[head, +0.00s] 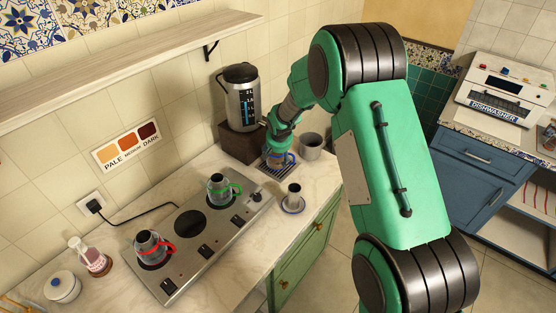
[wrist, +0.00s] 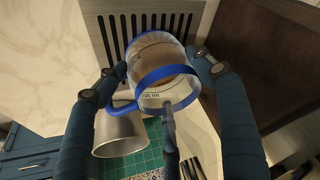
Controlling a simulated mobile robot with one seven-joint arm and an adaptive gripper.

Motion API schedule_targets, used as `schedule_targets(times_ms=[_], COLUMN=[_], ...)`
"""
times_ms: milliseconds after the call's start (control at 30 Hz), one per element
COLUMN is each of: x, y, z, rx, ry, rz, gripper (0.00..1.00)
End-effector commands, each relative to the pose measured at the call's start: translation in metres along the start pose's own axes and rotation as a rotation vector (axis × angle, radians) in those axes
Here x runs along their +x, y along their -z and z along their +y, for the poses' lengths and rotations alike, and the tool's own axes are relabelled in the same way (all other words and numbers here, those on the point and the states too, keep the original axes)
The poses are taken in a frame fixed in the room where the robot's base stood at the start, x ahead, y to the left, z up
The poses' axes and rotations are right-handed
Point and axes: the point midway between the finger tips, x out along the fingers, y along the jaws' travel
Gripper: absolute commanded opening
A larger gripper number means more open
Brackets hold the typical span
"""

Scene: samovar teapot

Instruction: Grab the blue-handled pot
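The blue-handled pot (wrist: 155,52) is a clear glass vessel with a blue band, a blue handle (wrist: 124,106) and brown content. In the wrist view it sits between the fingers of my gripper (wrist: 158,75), over a dark slotted tray. One finger is on each side of it and a third is at the near side. The fingertips look very close to the glass, but whether they press on it I cannot tell. In the head view the pot (head: 273,160) is partly hidden under my gripper (head: 279,146), below the kettle-like samovar (head: 242,97).
A grey metal cup (head: 311,146) stands close to the right of the pot. It also shows in the wrist view (wrist: 119,134). Green-handled (head: 218,188) and red-handled (head: 148,246) pots stand on the stove (head: 178,268).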

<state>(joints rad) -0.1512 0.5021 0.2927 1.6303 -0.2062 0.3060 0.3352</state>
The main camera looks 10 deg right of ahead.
Motion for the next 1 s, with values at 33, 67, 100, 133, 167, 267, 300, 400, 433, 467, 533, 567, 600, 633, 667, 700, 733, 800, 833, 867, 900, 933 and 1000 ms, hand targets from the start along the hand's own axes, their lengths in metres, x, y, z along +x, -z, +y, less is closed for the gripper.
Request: schedule_targets(times_ms=[33,67,100,133,167,267,300,400,433,467,533,567,600,633,667,700,733,800,833,867,900,933,1000], x=[0.0,0.0,0.0,0.0,-0.001,-0.001,0.0,-0.001,-0.002,-0.003,-0.005,-0.007,-0.01,-0.012,-0.015,-0.019,-0.022,-0.032,-0.036,-0.036,-0.038,-0.039,-0.044], y=[0.0,0.0,0.0,0.0,0.001,0.001,0.001,0.001,0.001,0.002,0.003,0.004,0.005,0.006,0.008,0.01,0.011,0.015,0.018,0.013,0.007,0.003,-0.006], z=[0.0,0.0,0.0,0.0,0.0,0.0,0.0,0.0,0.0,0.0,0.0,0.0,0.0,0.0,0.0,0.0,0.0,0.0,0.0,0.004,0.01,0.014,0.024], rx=[0.0,0.0,0.0,0.0,0.0,0.0,0.0,0.0,0.0,0.0,0.0,0.0,0.0,0.0,0.0,0.0,0.0,0.0,0.0,0.001,0.002,0.002,0.002], ry=[0.0,0.0,0.0,0.0,0.0,0.0,0.0,0.0,0.0,0.0,0.0,0.0,0.0,0.0,0.0,0.0,0.0,0.0,0.001,0.0,0.0,0.0,-0.001], rz=[0.0,0.0,0.0,0.0,0.001,0.001,0.001,0.001,0.001,0.002,0.002,0.002,0.002,0.002,0.003,0.003,0.003,0.003,0.004,0.0,0.0,-0.001,0.001], gripper=[0.51,0.45,0.37,0.32,0.32,0.32,0.31,0.31,0.31,0.31,0.31,0.31,0.31,0.31,0.31,0.31,0.31,0.31,0.31,0.31,0.31,0.31,0.31])
